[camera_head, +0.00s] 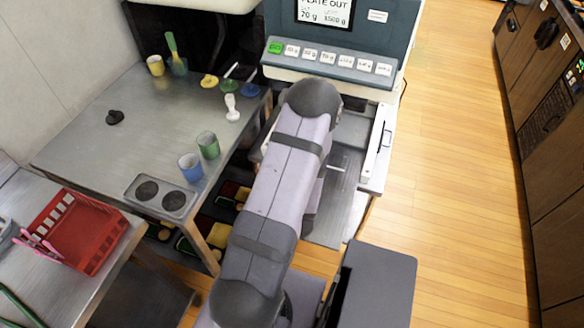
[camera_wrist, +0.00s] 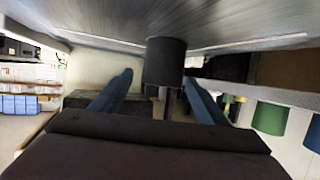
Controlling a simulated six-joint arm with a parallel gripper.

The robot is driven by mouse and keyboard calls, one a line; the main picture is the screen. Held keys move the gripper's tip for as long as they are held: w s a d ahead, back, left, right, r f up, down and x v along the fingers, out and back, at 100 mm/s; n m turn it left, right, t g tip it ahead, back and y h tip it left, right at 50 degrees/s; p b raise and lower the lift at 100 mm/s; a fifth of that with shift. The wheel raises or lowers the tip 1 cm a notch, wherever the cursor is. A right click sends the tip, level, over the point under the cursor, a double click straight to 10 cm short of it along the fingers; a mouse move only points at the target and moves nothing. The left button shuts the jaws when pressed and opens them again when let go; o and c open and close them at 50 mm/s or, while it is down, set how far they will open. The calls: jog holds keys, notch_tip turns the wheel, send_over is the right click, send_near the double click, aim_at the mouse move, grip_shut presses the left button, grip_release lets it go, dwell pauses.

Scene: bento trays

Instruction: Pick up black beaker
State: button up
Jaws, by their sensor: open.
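The wrist view appears upside down, with a grey metal surface across its top. A black beaker (camera_wrist: 165,62) meets that surface near the middle of the wrist view. My gripper (camera_wrist: 157,78) is open, its two blue fingers spread on either side of the beaker's line. The beaker shows at the fingertips, between them in the picture; I cannot tell whether they touch it or how deep it sits. In the head view my arm covers the gripper, and I cannot make out the beaker there.
A green cup (camera_head: 208,145) and a blue cup (camera_head: 190,167) stand close together on the metal table (camera_head: 85,150), left of my arm. A tray with two round wells (camera_head: 161,196) lies near its front edge. A white stamp-like piece (camera_head: 232,107) stands behind the cups.

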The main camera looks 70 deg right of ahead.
jog(key=shift+p+x, duration=0.9)
jog(key=shift+x, duration=1.7)
jog(key=c, duration=1.2)
